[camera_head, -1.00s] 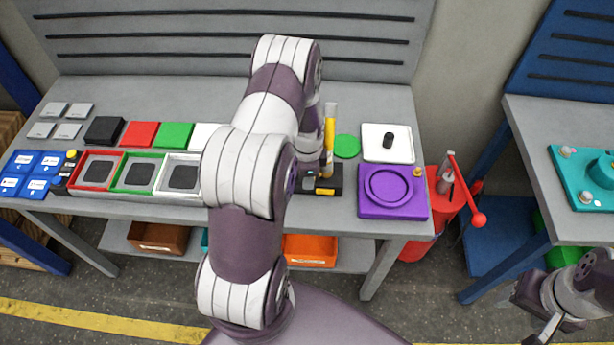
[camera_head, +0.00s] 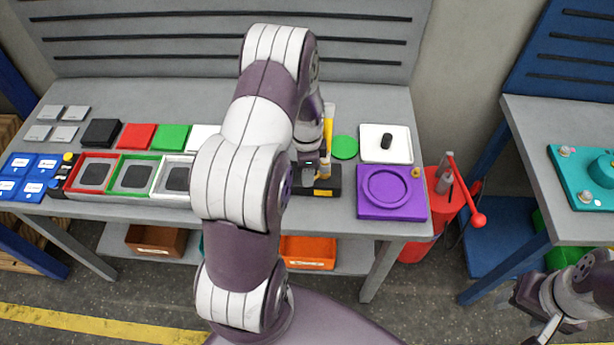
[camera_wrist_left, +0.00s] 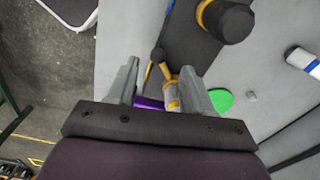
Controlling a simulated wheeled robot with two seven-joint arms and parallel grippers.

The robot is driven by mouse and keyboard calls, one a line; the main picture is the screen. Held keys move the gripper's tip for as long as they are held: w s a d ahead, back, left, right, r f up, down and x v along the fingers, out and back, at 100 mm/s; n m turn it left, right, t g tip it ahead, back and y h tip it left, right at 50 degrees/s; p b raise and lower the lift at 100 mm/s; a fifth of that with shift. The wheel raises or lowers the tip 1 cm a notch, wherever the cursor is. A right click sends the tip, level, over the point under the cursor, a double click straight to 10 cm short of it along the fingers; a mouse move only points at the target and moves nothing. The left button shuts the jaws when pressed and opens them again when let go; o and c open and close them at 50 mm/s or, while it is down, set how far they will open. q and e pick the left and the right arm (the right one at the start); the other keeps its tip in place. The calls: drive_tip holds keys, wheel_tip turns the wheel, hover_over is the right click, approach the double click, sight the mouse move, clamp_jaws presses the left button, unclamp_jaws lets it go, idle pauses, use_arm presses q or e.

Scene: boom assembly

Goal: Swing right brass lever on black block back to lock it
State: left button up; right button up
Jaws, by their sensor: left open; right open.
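The black block (camera_head: 328,188) sits near the front of the grey table, partly hidden by my left arm. It fills the upper middle of the left wrist view (camera_wrist_left: 190,45). A brass lever (camera_wrist_left: 172,92) with a dark end shows between the fingers of my left gripper (camera_wrist_left: 160,85). The fingers are open, one on either side of it, and I cannot tell whether they touch it. A black knob with a yellow ring (camera_wrist_left: 228,20) stands on the block. My right gripper (camera_head: 545,328) is at the lower right, away from the table and partly cut off.
A purple plate (camera_head: 392,192) lies right of the block, with a green disc (camera_head: 345,147) and a white tray (camera_head: 372,154) behind. Framed trays (camera_head: 137,190) and coloured tiles (camera_head: 174,136) are on the left. A red bin (camera_head: 438,205) stands beside the table.

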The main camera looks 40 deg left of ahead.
use_arm(q)
wheel_tip(320, 180, up, 9)
drive_tip(key=b, duration=0.1)
drive_tip(key=shift+d, duration=0.15)
drive_tip(key=shift+w, duration=0.1)
drive_tip(key=s+d+r+n+t+b, duration=0.1)
drive_tip(key=s+d+r+n, duration=0.2)
drive_tip(key=s+d+n, duration=0.6)
drive_tip(key=s+d, duration=0.3)
drive_tip(key=d, duration=0.3)
drive_tip(key=shift+n, duration=0.4)
